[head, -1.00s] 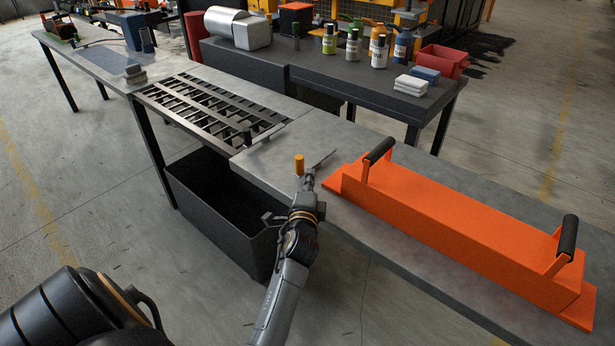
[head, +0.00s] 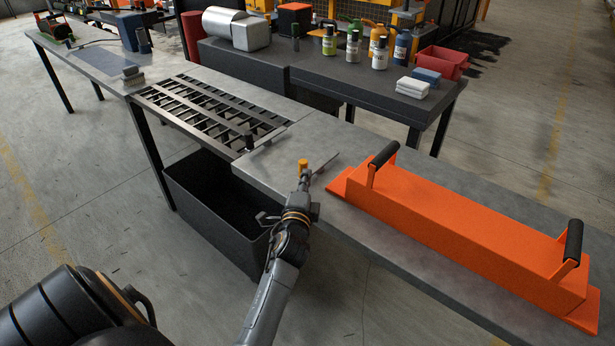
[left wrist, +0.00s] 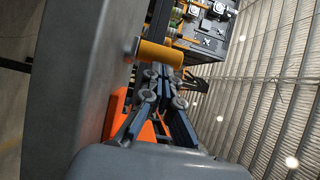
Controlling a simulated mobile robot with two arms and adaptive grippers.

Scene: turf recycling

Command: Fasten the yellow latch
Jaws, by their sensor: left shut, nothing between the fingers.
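The yellow latch (head: 303,167) shows as a small yellow-orange cylinder at the front edge of the grey table. In the left wrist view it is a yellow cylinder (left wrist: 160,54) sticking out from the grey table edge on a short stem. My left gripper (head: 303,186) is right at the latch, just in front of and below it in the head view. Its fingers (left wrist: 165,84) are closed together and hold nothing. They point at the cylinder; I cannot tell whether they touch it. My right gripper is not in view.
A large orange cover (head: 460,235) with two black handles lies on the table, right of the latch. A slatted black grate (head: 210,110) is to the left, above a dark bin (head: 215,215). A thin grey strip (head: 327,163) lies beside the latch. The tabletop (head: 275,160) left of it is bare.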

